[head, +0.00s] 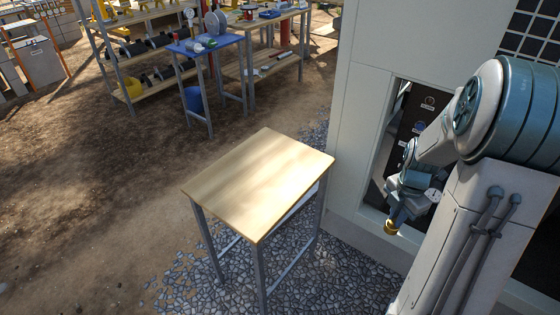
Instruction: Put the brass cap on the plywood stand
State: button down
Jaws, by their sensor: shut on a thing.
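The plywood stand (258,178) is a small table with a pale wood top and grey metal legs. It stands in the middle of the head view, and its top is bare. My gripper (394,218) is to the right of the stand, in front of the opening in the white cabinet, pointing down. It is shut on the brass cap (391,228), a small gold-coloured piece at its tips. The cap hangs clear of the stand, with a gap between them. The fingers are small in this view and partly hide the cap.
The white chiller cabinet (352,130) with a dark panel (417,115) in its opening stands close to the stand's right side. A blue-topped table (206,43) and loaded shelves (155,50) are at the back. Gravel (215,285) and bare dirt lie around the stand.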

aim_at(257, 177)
jog(key=u, duration=0.3)
jog(key=i, duration=0.9)
jog(key=u, duration=0.7)
